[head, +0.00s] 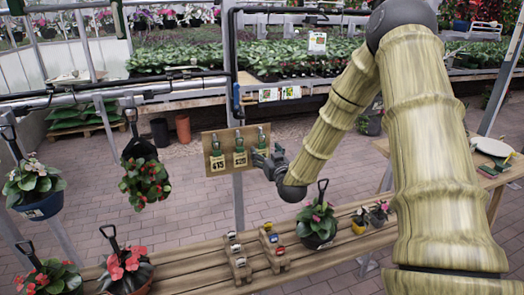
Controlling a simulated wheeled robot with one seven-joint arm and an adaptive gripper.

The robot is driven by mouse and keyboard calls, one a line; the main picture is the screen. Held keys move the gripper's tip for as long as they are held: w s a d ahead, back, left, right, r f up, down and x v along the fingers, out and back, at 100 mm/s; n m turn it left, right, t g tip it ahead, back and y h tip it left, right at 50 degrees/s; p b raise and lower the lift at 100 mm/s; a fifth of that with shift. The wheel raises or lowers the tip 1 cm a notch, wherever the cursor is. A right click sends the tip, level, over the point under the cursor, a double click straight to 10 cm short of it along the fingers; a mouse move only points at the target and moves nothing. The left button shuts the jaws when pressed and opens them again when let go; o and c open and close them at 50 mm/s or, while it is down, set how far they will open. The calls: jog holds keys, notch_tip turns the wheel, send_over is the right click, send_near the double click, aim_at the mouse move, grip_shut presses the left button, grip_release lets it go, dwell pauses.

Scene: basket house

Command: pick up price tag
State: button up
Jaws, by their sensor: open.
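A tan wooden board (229,166) hangs on a metal post at the middle of the head view. Several green price tags hang on it in a row: a left one (216,161), a middle one (239,157) and a right one (261,139). Pale price lettering shows below the left and middle tags. My gripper (264,158) is open, with its fingers pointing left at the board's right end, just below the right tag. It overlaps the board's lower right part and hides any lettering there. I cannot tell whether the fingers touch the board or tag.
A slatted wooden bench (200,270) runs below, with two small wooden racks (236,258) (274,247) and potted flowers (317,221). Hanging pots (146,180) are at left. A side table (498,170) stands at right. Brick floor lies open behind the bench.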

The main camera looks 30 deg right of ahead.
aim_at(263, 147)
jog(key=shift+w+d+r+p, duration=0.15)
jog(key=shift+w+r+p, duration=0.15)
jog(key=shift+w, duration=0.1)
jog(key=shift+p+x, duration=0.95)
jog(key=shift+x, duration=1.1)
jog(key=shift+f, duration=0.1)
jog(key=c, duration=0.9)
